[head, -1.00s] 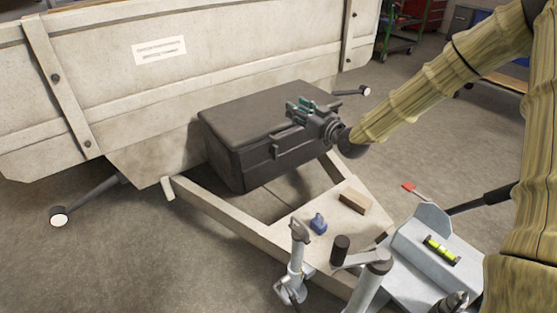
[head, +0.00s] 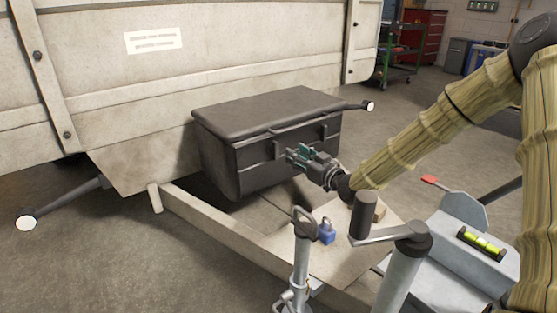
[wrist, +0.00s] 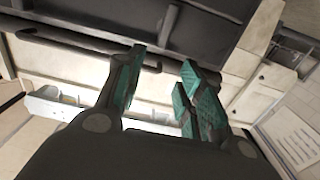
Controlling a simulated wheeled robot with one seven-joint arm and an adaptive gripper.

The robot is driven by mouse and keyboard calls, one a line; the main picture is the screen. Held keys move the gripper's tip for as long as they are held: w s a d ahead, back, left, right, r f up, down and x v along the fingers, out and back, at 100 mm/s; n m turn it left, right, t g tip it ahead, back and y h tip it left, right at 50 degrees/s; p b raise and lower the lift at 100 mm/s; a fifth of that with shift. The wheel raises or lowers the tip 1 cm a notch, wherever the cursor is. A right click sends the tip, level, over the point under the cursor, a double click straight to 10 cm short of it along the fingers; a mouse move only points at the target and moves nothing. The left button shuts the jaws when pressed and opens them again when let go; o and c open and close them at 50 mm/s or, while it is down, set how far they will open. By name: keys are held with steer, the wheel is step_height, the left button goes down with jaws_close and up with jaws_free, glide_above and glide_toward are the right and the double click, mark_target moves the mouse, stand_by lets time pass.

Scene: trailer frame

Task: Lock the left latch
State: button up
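A dark grey toolbox (head: 215,160) with a closed-looking lid (head: 265,112) sits on the trailer frame. My gripper (head: 298,154) is in front of the box's front face, below the lid edge, and hides part of that face. A latch-like upright piece (head: 325,132) shows on the front, right of my gripper. I cannot make out the left latch clearly or its position. In the wrist view my gripper (wrist: 162,66) has its teal-padded fingers apart with nothing between them. A dark bar (wrist: 75,42) and a small bracket (wrist: 169,24) on the box show just beyond the fingertips.
The pale trailer wall (head: 100,100) stands behind the box. The jockey-wheel post (head: 301,255), a crank handle (head: 375,238), a blue padlock (head: 326,232) and a wood block (head: 380,212) are at the front. A spirit level (head: 482,244) lies on the grey coupling part at right.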

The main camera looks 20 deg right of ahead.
mark_target(278, 145)
steer(key=b+x, duration=0.1)
steer(key=x, duration=0.2)
steer(key=f+b+x, duration=0.1)
steer(key=b+x, duration=0.1)
steer(key=x, duration=0.1)
steer(key=b+x, duration=0.2)
steer(key=x, duration=0.1)
steer(key=shift+w+a+f, duration=0.15)
steer(key=shift+w+f, duration=0.05)
steer(key=shift+w, duration=0.1)
steer(key=shift+w+a+r, duration=0.15)
steer(key=shift+w, duration=0.4)
steer(key=shift+c, duration=0.3)
jaws_close()
